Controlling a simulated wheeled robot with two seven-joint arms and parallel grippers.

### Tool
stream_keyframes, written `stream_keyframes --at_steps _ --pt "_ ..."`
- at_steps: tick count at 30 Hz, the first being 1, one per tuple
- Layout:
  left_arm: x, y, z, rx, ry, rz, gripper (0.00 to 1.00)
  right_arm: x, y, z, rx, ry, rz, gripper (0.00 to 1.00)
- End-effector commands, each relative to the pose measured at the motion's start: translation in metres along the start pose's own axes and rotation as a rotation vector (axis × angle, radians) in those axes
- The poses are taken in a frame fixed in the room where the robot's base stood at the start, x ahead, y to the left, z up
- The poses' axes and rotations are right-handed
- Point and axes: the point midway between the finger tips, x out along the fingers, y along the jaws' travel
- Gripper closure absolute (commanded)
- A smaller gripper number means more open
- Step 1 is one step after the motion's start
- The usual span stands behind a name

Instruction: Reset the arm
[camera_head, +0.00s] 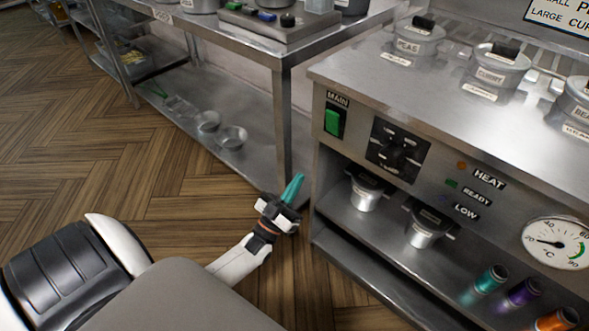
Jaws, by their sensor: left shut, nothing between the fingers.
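My left gripper (292,186) is low in the middle of the head view, in front of the gap between the steel table and the frying range. Its teal fingers point up and are shut together with nothing between them. The white forearm reaches up to it from the lower left. My right gripper is outside the view.
A steel table (235,38) stands at the back. Wooden floor (60,140) is clear at left.

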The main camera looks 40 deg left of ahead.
Motion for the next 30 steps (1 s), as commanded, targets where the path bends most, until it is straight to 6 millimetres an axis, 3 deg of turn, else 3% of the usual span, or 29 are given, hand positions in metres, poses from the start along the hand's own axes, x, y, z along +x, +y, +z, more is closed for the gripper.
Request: stream_keyframes --at_steps 21,26,30 --pt "-0.005 -0.002 -0.004 -0.002 0.021 0.001 1.00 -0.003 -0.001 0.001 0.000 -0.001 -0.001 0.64" --pt "-0.014 -0.017 -0.033 -0.010 0.205 0.007 1.00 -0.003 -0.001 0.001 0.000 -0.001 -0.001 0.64" --pt "-0.039 -0.040 -0.073 -0.014 0.496 0.007 1.00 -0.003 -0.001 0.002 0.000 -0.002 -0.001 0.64"
